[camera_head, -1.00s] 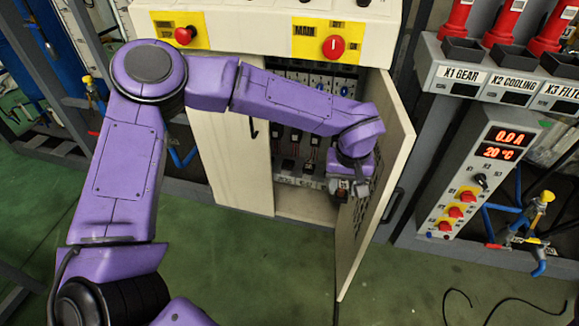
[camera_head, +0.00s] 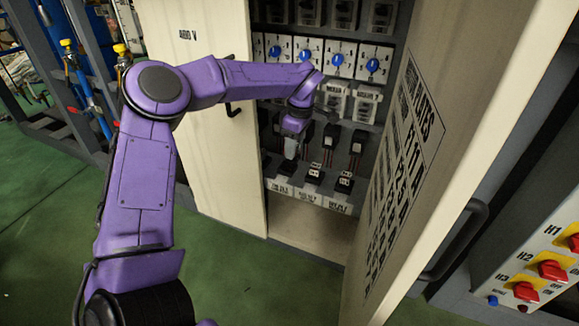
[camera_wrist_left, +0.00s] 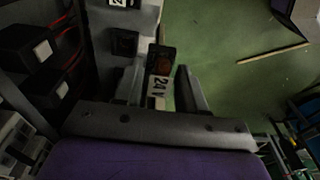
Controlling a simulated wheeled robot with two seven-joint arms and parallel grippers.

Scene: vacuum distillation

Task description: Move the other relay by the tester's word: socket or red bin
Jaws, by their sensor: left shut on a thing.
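My left gripper (camera_head: 291,147) is inside the open cabinet, in front of the left end of the lower row of black relay-like parts. In the left wrist view the gripper (camera_wrist_left: 160,92) is shut on a small dark relay (camera_wrist_left: 161,64) with a white "24 V" label and a brownish window. Beside it, a black square part (camera_wrist_left: 124,42), possibly a socket, sits on a grey strip. More black parts, one in the middle (camera_head: 315,172) and one at the right (camera_head: 345,181), stand in the lower row above white labels. My right gripper, the red bin and any tester display are not in view.
The cabinet's open door (camera_head: 405,170), lettered with a list, stands close to the right of the row. Blue knobs (camera_head: 337,59) line the panel above. Black blocks with red wires (camera_wrist_left: 68,45) are close at left in the wrist view. Green floor (camera_head: 230,270) is clear in front.

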